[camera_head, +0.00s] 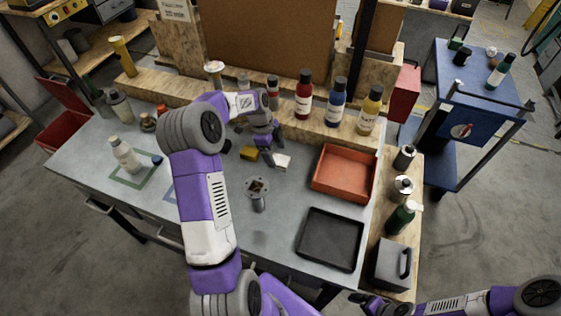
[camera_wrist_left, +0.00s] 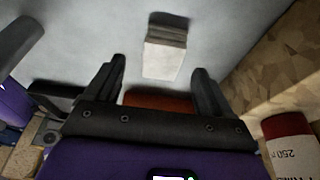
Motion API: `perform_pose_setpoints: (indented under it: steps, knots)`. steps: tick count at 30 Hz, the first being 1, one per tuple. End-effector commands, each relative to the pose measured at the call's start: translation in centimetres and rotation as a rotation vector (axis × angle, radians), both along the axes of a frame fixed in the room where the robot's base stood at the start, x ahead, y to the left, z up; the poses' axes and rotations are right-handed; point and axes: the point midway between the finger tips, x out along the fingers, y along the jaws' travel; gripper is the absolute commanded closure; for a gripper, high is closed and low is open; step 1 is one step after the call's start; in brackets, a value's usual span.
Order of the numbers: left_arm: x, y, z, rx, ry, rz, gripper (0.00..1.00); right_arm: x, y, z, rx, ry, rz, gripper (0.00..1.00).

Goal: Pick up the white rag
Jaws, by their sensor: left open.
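The white rag (camera_head: 283,161) is a small pale folded block lying on the grey workbench (camera_head: 290,215), left of the red tray. In the left wrist view the rag (camera_wrist_left: 163,60) lies ahead, between the lines of my two fingers, with a darker band along its far edge. My left gripper (camera_head: 262,146) is above the bench, just behind and left of the rag. Its fingers are spread and empty, apart from the rag. My right gripper (camera_head: 375,303) is at the bottom right, partly in view; its jaws are unclear.
A yellow block (camera_head: 249,153) lies close left of the rag. A metal flanged part (camera_head: 257,193) stands in front. A red tray (camera_head: 343,173) and black tray (camera_head: 330,240) are to the right. Several bottles, including a red one (camera_head: 304,95), line the back ledge.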

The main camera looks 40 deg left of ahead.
Motion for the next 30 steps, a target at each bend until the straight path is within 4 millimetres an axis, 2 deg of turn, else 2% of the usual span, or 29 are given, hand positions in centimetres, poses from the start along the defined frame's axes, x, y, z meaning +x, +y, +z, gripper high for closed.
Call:
perform_pose_setpoints:
  steps: [3, 6, 15, 27, 30]
  knots:
    - [0.1, -0.6, -2.1, -0.002, 0.003, -0.001, 0.17, 0.0, 0.0, -0.5, 0.000, -0.001, 0.000, 0.08]
    - [0.3, -0.8, -3.0, -0.002, 0.002, -0.001, 0.17, 0.1, 0.0, -0.6, 0.000, -0.001, 0.000, 0.08]
    - [0.3, -0.9, -3.3, 0.000, 0.000, 0.000, 0.19, 0.1, 0.0, -0.6, 0.000, -0.002, -0.001, 0.08]
    - [0.3, -0.9, -3.3, 0.000, 0.000, 0.000, 0.78, 0.1, 0.0, -0.6, 0.000, -0.001, 0.000, 0.08]
    - [0.3, -0.9, -3.4, 0.000, 0.001, 0.000, 0.78, 0.1, 0.0, -0.6, 0.000, -0.001, 0.000, 0.08]
